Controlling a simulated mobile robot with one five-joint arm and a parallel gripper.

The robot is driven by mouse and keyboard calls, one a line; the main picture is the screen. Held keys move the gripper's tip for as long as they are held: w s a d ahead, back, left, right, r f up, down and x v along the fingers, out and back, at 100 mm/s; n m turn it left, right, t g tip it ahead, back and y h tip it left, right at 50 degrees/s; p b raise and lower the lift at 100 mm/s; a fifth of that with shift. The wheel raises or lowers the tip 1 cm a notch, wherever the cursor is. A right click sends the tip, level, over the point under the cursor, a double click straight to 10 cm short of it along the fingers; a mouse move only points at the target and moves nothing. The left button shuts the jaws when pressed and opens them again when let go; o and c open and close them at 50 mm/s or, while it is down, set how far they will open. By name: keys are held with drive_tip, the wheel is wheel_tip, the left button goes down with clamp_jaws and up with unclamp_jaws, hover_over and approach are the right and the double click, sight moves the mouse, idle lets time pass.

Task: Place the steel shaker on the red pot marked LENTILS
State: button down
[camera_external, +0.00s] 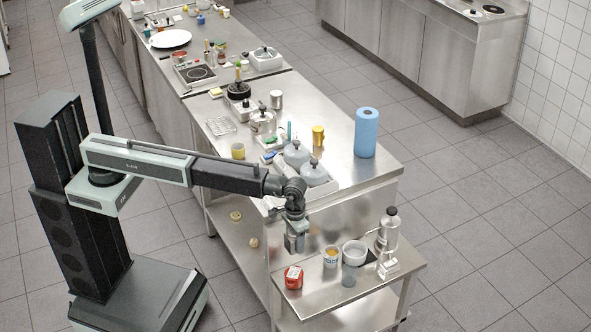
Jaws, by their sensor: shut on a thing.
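My gripper (297,232) points down above the near left part of the low steel shelf at the table's end. It is shut on a small grey metal thing, which looks like the steel shaker (291,243); the fingers hide part of it. The red pot (293,277) stands on the low shelf, just below the held shaker in the picture, with a gap between them. A pale label shows on the pot, too small to read. I cannot tell from this one view whether the shaker is exactly over the pot.
Pots and a blue paper roll (365,132) stand on the higher table.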

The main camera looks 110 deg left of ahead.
sight(295, 275)
drive_tip(key=shift+w+d+f+b, duration=0.15)
drive_tip(key=shift+d+f, duration=0.15)
drive_tip(key=shift+f, duration=0.15)
drive_tip(key=shift+s+d+f+b, duration=0.15)
drive_tip(key=shift+d+f, duration=0.1)
drive_tip(key=shift+f, duration=0.2)
wheel_tip(295, 275, down, 10)
drive_tip(key=b, duration=1)
drive_tip(key=shift+w+f, duration=0.1)
drive_tip(key=shift+f, duration=0.1)
drive_tip(key=shift+r, duration=0.25)
drive_tip(key=shift+f, duration=0.1)
drive_tip(key=c, duration=0.6)
unclamp_jaws()
wheel_tip(295, 275, up, 12)
drive_tip(key=p, duration=1.2)
drive_tip(key=shift+r, duration=0.25)
drive_tip(key=shift+f, duration=0.1)
